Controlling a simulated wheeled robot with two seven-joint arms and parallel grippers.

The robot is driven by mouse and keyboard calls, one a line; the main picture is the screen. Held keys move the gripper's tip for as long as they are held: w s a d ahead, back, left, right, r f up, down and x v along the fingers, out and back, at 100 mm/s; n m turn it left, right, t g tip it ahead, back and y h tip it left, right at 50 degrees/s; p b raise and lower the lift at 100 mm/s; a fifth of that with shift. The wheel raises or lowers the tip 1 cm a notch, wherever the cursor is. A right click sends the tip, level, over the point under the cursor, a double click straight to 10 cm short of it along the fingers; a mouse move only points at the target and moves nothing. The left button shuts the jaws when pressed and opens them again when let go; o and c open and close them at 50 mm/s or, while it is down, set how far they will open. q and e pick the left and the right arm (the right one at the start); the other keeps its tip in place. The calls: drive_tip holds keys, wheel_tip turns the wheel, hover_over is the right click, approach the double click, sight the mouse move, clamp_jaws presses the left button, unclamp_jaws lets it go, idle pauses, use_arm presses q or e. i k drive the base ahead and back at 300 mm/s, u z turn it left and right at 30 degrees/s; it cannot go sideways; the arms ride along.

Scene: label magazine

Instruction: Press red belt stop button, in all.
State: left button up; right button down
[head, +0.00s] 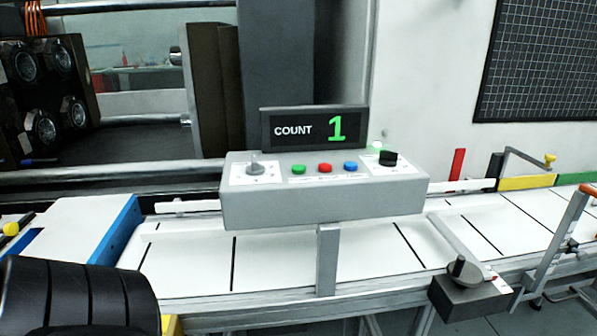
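The red button (325,168) sits on top of the grey control box (325,205), between a green button (298,169) and a blue button (350,166). Nothing touches or covers the red button. A display (314,129) behind the buttons reads COUNT 1 in white and green. The box stands on a grey post (327,262) in front of the white conveyor belt (270,255). Neither of my grippers shows in the head view.
A grey switch (255,164) and a black knob (388,157) flank the buttons. A dark block with a knob (470,296) juts out at front right. A black ribbed object (75,298) fills the bottom left. The space above the control box's buttons is clear.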

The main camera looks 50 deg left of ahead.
sight(323, 167)
drive_tip(key=u, duration=1.55)
